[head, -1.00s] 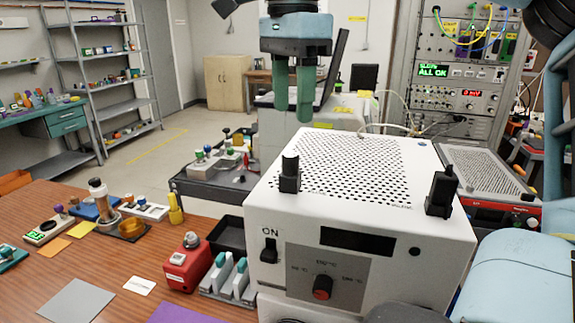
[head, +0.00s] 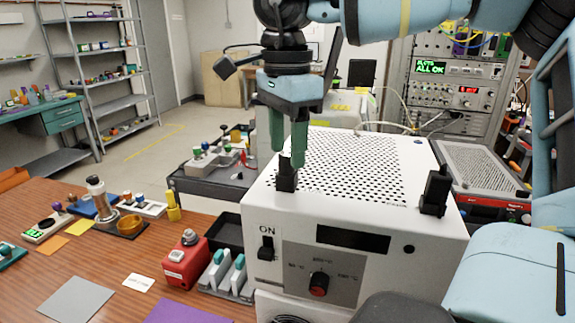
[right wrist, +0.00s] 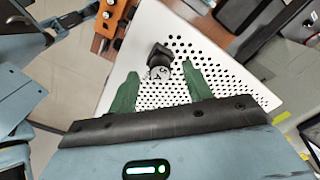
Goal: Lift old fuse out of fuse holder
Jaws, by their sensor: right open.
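A white box (head: 262,205) with a perforated top carries two black upright fittings. One (head: 287,181) is at its front left corner and the other (head: 437,190) at its right. In the right wrist view the black fitting (right wrist: 161,50) has a pale round marked end facing the camera; I take it for the fuse holder with the old fuse. My right gripper (head: 288,158) is open above the left fitting, its green fingers pointing down. In the right wrist view the fingers (right wrist: 160,70) lie either side of the round end, apart from it. My left gripper is out of view.
A red block (head: 185,262) and a grey rack (head: 228,277) with teal-topped pieces stand left of the box. A black tray (head: 228,233) is behind them. A purple mat (head: 185,308) and grey mat (head: 75,299) lie on the wooden table.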

